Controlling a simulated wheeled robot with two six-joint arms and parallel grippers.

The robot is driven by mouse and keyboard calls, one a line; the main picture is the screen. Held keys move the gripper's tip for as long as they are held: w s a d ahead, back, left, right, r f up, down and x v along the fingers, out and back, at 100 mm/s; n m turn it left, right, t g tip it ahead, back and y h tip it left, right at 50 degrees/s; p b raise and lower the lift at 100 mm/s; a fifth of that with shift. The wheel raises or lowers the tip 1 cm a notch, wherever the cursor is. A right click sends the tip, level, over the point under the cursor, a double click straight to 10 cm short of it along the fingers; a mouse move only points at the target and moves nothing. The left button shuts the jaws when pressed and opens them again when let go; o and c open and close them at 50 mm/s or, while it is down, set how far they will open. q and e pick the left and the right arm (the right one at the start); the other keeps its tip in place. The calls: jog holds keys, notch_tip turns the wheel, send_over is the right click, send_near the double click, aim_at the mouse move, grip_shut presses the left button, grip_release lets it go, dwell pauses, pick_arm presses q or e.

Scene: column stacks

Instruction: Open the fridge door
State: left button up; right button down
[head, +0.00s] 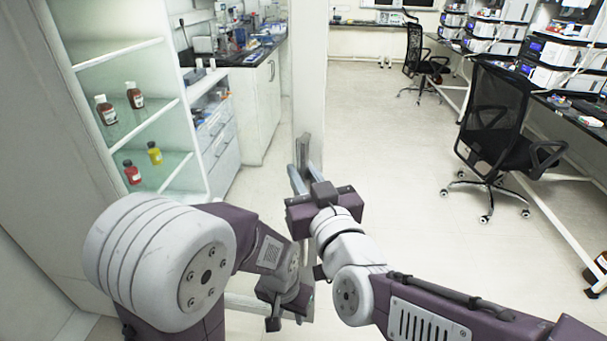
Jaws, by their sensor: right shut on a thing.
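The fridge (180,60) stands at the left with its inside showing: glass shelves and several small bottles. Its door (309,70) stands swung open, seen nearly edge-on as a tall pale panel in the middle. A grey upright handle (306,148) is on the door. My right gripper (303,175) is shut on the handle, its fingers pointing away from me. My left gripper (287,320) is lower, near the bottom middle, pointing down with its fingers apart and nothing seen between them. My arms hide the lower part of the door.
Red-brown bottles (105,110) and a yellow bottle (154,153) stand on the fridge shelves. A lab counter (262,90) is behind the fridge. A black office chair (495,130) and a bench are at the right. The pale floor (390,150) between is clear.

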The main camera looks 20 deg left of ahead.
jog(key=shift+r, duration=0.1)
jog(key=c, duration=1.3)
grip_release()
jog(key=shift+s, duration=0.1)
jog(key=p+v, duration=0.1)
jog(key=v, duration=0.8)
